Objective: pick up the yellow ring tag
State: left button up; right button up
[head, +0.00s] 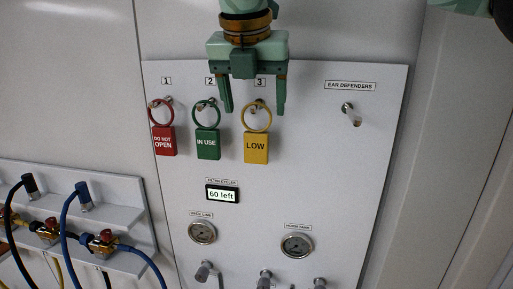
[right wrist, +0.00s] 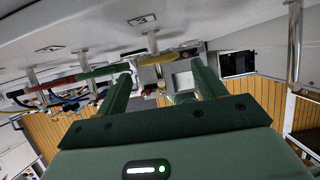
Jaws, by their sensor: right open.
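The yellow ring tag (head: 256,148), marked LOW, hangs by its ring from the peg under number 3 on the white panel. My right gripper (head: 252,112) comes down from above with its fingers open, one on each side of the tag's ring in the head view. The fingers are apart and hold nothing. In the right wrist view the yellow tag (right wrist: 157,57) shows nearly edge-on beyond the gap between the fingers. I cannot tell how far the fingertips are from the panel. My left gripper is not in view.
A green IN USE tag (head: 208,143) hangs at peg 2, close to my left-hand finger, and a red DO NOT OPEN tag (head: 165,140) at peg 1. An ear-defender hook (head: 348,107) is bare. Gauges and valves sit lower on the white panel (head: 330,170); hoses are at left.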

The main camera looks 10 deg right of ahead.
aim_at(256, 131)
jog(key=x, duration=0.5)
jog(key=shift+f+p, duration=0.35)
jog(key=shift+f, duration=0.1)
jog(key=shift+s+a, duration=0.1)
jog(key=c, duration=1.1)
